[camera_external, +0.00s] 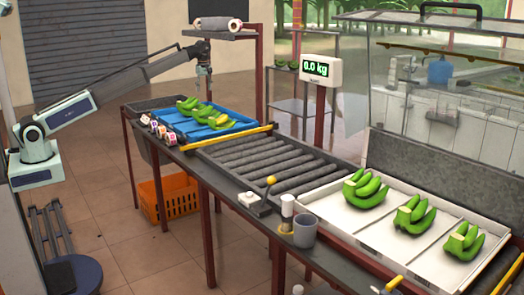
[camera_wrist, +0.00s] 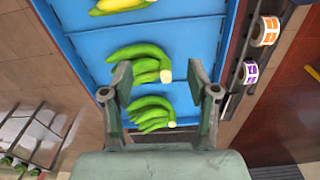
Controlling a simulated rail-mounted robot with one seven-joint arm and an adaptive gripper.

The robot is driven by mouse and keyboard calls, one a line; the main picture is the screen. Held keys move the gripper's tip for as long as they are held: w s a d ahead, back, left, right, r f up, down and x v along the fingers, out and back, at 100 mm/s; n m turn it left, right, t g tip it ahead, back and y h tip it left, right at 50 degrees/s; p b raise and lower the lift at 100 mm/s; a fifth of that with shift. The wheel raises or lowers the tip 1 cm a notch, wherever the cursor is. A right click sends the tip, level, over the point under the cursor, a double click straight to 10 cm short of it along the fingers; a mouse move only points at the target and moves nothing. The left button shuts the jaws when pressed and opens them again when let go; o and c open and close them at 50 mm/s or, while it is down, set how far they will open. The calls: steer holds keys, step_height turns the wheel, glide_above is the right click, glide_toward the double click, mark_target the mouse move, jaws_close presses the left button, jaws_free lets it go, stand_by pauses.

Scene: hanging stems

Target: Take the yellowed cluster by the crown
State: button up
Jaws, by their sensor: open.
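Three banana clusters lie in a blue tray (camera_external: 172,127). The yellowed cluster (camera_external: 222,122) is at its right end in the external view; it is cut off at the top of the wrist view (camera_wrist: 122,5), its crown not clearly shown. My gripper (camera_external: 204,96) points down over the tray. In the wrist view my gripper (camera_wrist: 160,80) is open and empty, its fingers framing the middle cluster's crown, away from the yellowed cluster.
Label rolls (camera_external: 158,131) line the tray's near edge. A roller conveyor (camera_external: 255,155) leads to a white tray (camera_external: 345,222) holding three green clusters. A scale display (camera_external: 321,69) reads 0.0 kg. A shelf with a roll (camera_external: 217,24) stands behind my arm. An orange crate (camera_external: 170,198) sits below.

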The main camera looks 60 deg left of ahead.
steer(key=w+d+r, duration=0.1)
steer(key=d+r, duration=0.1)
steer(key=d, duration=0.3)
steer(key=p, duration=0.4)
glide_above(211, 118)
steer(key=shift+n+h, duration=0.3)
steer(key=shift+n, duration=0.1)
step_height(211, 118, down, 12)
steer(key=shift+w+a+f, duration=0.1)
steer(key=shift+w+f, duration=0.05)
steer(key=shift+f, duration=0.05)
steer(key=shift+f+p, duration=1.45)
steer(key=shift+f, duration=1.2)
steer(key=shift+w+r, duration=0.1)
jaws_close()
